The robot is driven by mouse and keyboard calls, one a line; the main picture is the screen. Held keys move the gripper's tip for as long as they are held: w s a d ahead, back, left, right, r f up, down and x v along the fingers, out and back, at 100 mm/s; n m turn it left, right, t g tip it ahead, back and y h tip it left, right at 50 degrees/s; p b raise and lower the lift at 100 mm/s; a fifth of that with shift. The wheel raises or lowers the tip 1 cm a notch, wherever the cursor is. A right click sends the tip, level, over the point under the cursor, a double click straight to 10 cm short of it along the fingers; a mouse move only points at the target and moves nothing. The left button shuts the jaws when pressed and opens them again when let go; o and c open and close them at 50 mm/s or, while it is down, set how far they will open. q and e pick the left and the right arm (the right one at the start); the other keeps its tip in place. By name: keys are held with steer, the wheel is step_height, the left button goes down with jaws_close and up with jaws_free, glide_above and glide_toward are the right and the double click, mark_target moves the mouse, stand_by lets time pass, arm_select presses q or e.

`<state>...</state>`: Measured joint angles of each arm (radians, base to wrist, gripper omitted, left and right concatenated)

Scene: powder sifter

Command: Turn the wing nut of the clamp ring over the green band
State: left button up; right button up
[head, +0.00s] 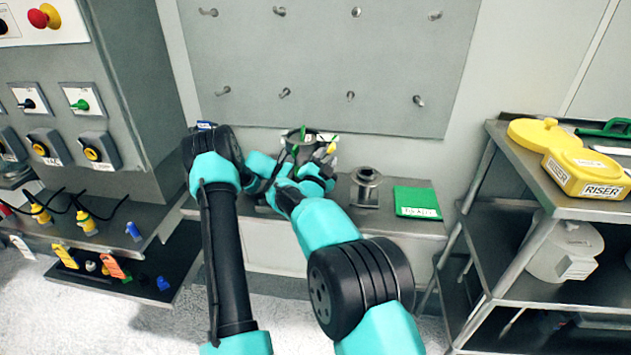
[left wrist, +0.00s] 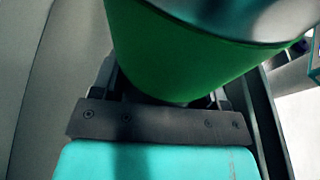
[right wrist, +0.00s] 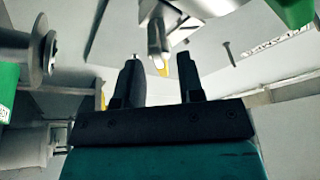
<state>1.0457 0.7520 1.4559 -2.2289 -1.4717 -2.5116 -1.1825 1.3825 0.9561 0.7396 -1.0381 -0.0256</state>
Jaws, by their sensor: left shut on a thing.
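The green band (left wrist: 190,55) fills the upper middle of the left wrist view, below a metal rim. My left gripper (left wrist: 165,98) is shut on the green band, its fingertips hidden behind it. A metal stem (right wrist: 157,35) with a yellow tip hangs in front of my right gripper (right wrist: 158,70) in the right wrist view. It may be part of the clamp ring's wing nut, but I cannot tell. My right gripper is open, its fingers apart with nothing between them. In the head view both grippers crowd around the dark-rimmed sifter (head: 300,136), mostly hidden by my arms.
A pegboard (head: 320,75) is behind. A control cabinet (head: 130,60) is at left, and a shelf rack with a yellow riser (head: 585,172) at right.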

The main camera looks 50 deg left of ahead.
steer(key=v, duration=0.9)
steer(key=shift+s, duration=0.15)
arm_select(q)
steer(key=o, duration=0.8)
steer(key=shift+a, duration=0.1)
steer(key=shift+v, duration=3.7)
steer(key=shift+r, duration=0.1)
arm_select(e)
steer(key=shift+d, duration=0.1)
